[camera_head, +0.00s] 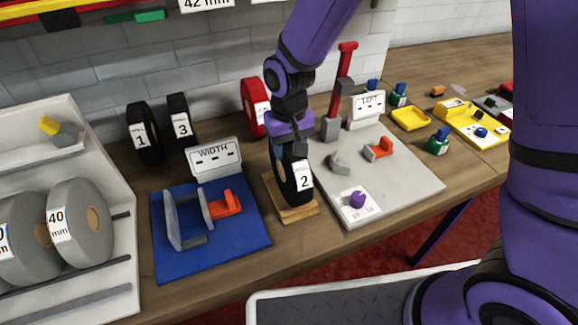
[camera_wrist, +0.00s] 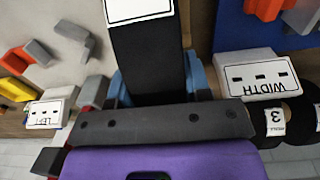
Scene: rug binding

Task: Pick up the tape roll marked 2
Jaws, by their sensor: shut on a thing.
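The tape roll marked 2 (camera_head: 304,182) is black with a white label and stands upright at the wooden stand (camera_head: 291,212) on the bench. My gripper (camera_head: 290,160) is above it, pointing down, with its jaws shut on the roll's upper part. In the wrist view the black roll (camera_wrist: 148,58) fills the space between the blue fingers (camera_wrist: 160,84), with part of its white label at the top edge. I cannot tell whether the roll still rests on the stand.
Rolls marked 1 (camera_head: 143,135) and 3 (camera_head: 181,119) and a red roll (camera_head: 254,107) stand by the wall. A blue WIDTH fixture (camera_head: 165,262) is on the left, a grey LEFT plate (camera_head: 400,200) on the right. Grey rolls (camera_head: 75,222) sit in a white rack (camera_head: 95,120).

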